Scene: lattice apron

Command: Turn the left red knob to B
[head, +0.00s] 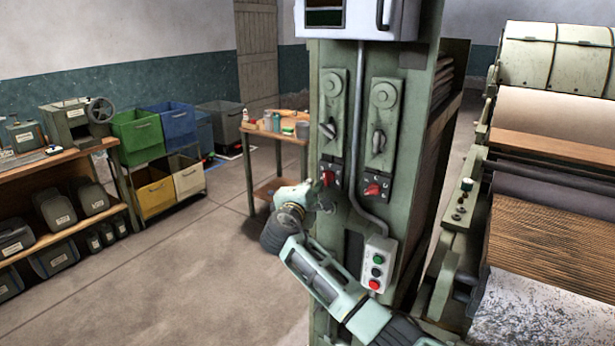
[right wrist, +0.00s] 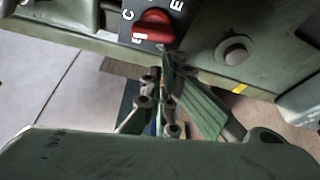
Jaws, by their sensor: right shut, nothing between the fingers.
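The left red knob (head: 327,178) is on a dark plate on the green column (head: 345,215). In the right wrist view the red knob (right wrist: 153,26) lies slantwise on its dark plate, with the letters C and E readable and a pale mark by its left end. I cannot tell which letter it points to. My right gripper (head: 326,193) is just below the left knob in the head view. In the wrist view its fingers (right wrist: 166,62) are together and empty, tips close to the knob's lower edge; contact is unclear. My left gripper is out of view.
A second red knob (head: 372,190) is to the right on the same column. A grey conduit (head: 353,170) runs between the knobs to a push-button box (head: 377,263). A small table (head: 275,133) with bottles stands behind. Rollers (head: 550,150) are at the right.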

